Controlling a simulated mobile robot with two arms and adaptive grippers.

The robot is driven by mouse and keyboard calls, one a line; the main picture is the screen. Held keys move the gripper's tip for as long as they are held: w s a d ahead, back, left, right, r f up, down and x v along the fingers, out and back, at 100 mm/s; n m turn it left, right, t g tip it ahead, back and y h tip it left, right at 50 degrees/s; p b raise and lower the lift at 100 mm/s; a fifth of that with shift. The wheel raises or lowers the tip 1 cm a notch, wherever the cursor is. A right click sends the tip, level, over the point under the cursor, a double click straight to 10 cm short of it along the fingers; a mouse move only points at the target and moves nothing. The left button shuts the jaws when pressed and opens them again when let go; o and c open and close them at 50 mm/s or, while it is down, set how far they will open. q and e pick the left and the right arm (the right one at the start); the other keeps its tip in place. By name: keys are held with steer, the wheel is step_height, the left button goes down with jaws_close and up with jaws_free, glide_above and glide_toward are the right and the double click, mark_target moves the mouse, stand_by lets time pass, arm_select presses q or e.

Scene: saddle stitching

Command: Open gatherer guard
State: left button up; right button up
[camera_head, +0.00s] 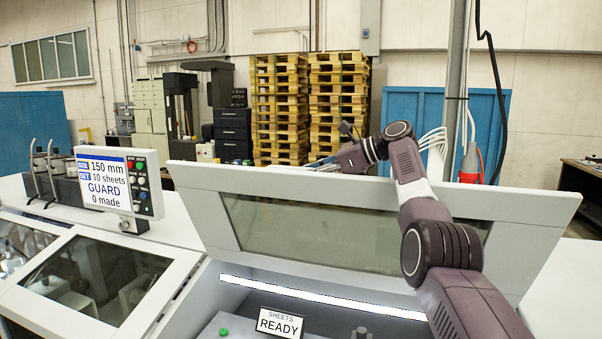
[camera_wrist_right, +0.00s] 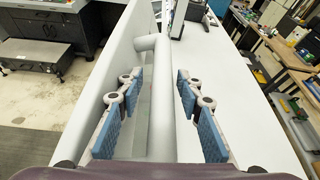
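The gatherer guard (camera_head: 217,216) is a large pale panel with a window (camera_head: 315,232). It stands tilted up, and the lit interior (camera_head: 320,300) shows below it. My right arm reaches over the panel, with the right gripper (camera_head: 322,164) at its top edge, small and partly hidden there. In the right wrist view, a white bar handle (camera_wrist_right: 161,110) runs lengthwise between the blue-padded fingers of the right gripper (camera_wrist_right: 160,88). The fingers are spread, with gaps visible on both sides of the bar. My left gripper is not in view.
A control panel (camera_head: 118,182) at left reads "GUARD" and "0 made". A "SHEETS READY" sign (camera_head: 279,323) stands inside the opening. Another windowed cover (camera_head: 95,280) is at lower left. Pallet stacks (camera_head: 280,105) stand behind; a workbench (camera_wrist_right: 285,70) is beyond the machine.

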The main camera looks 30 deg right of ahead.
steer(key=shift+w+d, duration=0.1)
steer(key=shift+r, duration=0.15)
steer(key=shift+r, duration=0.1)
steer(key=shift+s+r, duration=0.1)
steer(key=shift+s, duration=0.15)
steer(key=v, duration=1.1)
steer(key=shift+d, duration=0.3)
steer(key=shift+s, duration=0.15)
